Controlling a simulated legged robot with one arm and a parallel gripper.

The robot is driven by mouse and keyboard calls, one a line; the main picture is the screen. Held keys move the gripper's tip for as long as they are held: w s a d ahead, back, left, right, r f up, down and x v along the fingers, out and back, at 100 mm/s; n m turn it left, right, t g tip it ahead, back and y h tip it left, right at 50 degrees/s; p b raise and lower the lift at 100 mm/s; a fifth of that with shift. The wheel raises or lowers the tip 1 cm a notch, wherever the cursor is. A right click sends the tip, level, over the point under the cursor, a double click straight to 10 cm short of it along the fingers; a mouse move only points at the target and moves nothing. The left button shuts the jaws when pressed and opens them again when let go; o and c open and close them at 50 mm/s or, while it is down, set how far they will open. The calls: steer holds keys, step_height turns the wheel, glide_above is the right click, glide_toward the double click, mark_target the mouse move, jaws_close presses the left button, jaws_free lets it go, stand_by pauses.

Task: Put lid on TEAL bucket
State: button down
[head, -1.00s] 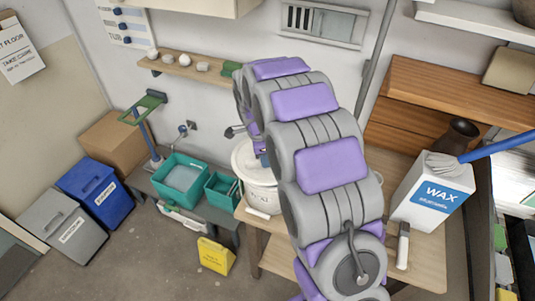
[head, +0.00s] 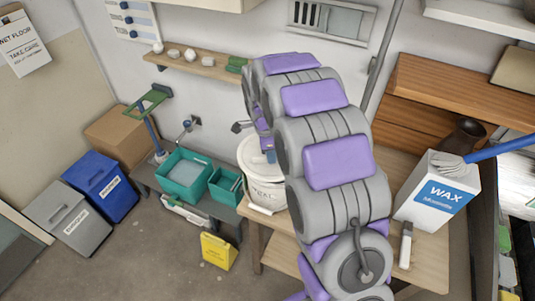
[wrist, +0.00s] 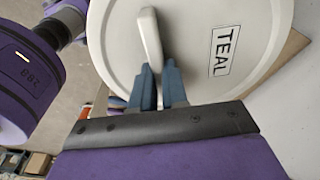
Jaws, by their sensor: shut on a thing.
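A white round lid (wrist: 195,45) marked TEAL fills the upper middle of the wrist view, with a pale bar handle (wrist: 149,35) across it. My gripper (wrist: 160,80) has its blue fingers closed at the handle's lower end. In the head view a white bucket (head: 266,190) with dark lettering stands on the wooden table, partly hidden by my arm. A white round top (head: 249,152) shows at its upper end. My gripper (head: 267,150) is mostly hidden there. I cannot tell whether the lid rests fully on the bucket or is slightly above it.
A white WAX box (head: 437,190) and a brush with a pale handle (head: 405,245) are on the table at right. Teal tubs (head: 185,198) sit on a low bench at left. A yellow floor sign (head: 218,251) stands before it. Blue (head: 103,190) and grey bins (head: 68,220) stand farther left.

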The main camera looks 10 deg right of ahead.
steer(key=shift+d, duration=1.05)
steer(key=shift+a, duration=2)
steer(key=shift+d+r, duration=0.1)
steer(key=shift+d, duration=1.2)
steer(key=shift+a, duration=1.1)
steer(key=shift+d+f+b, duration=0.15)
steer(key=shift+d+f, duration=0.05)
steer(key=shift+d, duration=0.45)
steer(key=shift+d+f+b, duration=0.15)
steer(key=shift+d, duration=0.5)
steer(key=shift+a+f, duration=0.1)
steer(key=shift+a, duration=0.6)
steer(key=shift+d, duration=0.75)
steer(key=shift+f, duration=0.2)
steer(key=shift+d+f, duration=0.1)
steer(key=shift+d, duration=0.4)
